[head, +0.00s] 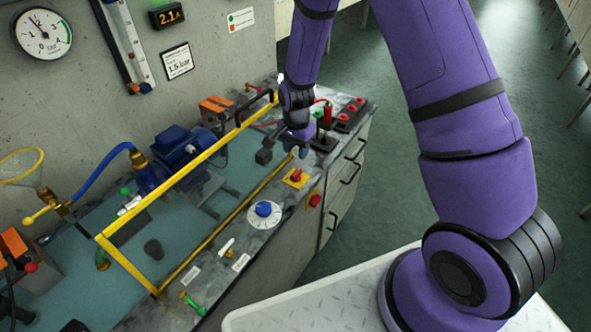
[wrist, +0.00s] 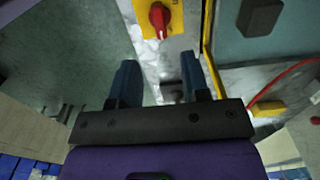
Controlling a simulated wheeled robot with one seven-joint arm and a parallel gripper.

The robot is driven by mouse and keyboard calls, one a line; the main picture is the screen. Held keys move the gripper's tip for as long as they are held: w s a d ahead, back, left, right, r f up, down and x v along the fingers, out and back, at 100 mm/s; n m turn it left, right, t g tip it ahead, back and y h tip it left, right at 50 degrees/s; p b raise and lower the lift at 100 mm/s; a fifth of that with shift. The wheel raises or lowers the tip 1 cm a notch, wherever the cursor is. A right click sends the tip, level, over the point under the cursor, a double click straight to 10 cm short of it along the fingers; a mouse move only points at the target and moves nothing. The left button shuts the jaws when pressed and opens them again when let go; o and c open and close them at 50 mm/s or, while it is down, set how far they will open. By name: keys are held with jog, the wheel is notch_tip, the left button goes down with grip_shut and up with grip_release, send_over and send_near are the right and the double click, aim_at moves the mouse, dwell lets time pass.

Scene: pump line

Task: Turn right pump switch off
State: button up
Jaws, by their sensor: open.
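A red rotary switch on a yellow plate (head: 296,178) sits on the bench's right part. The same red knob (wrist: 159,18) shows at the top of the wrist view, beyond my fingertips, with its white mark toward them. My gripper (head: 303,147) hangs over the bench top behind this switch. In the wrist view my gripper (wrist: 158,75) is open, with two blue fingers apart and nothing held. A small dark part (wrist: 173,94) lies between and below the fingers; I cannot tell what it is. No label shows which switch is the right pump's.
A yellow rail frame (head: 190,165) encloses the blue pump (head: 180,146). A blue dial (head: 263,209) and a red button (head: 315,200) are nearer me. A dark block with red knobs (head: 350,114) stands beyond my gripper.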

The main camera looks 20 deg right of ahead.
aim_at(296, 172)
notch_tip(296, 172, down, 9)
jog(key=shift+f, duration=0.1)
dwell(0.3)
grip_shut()
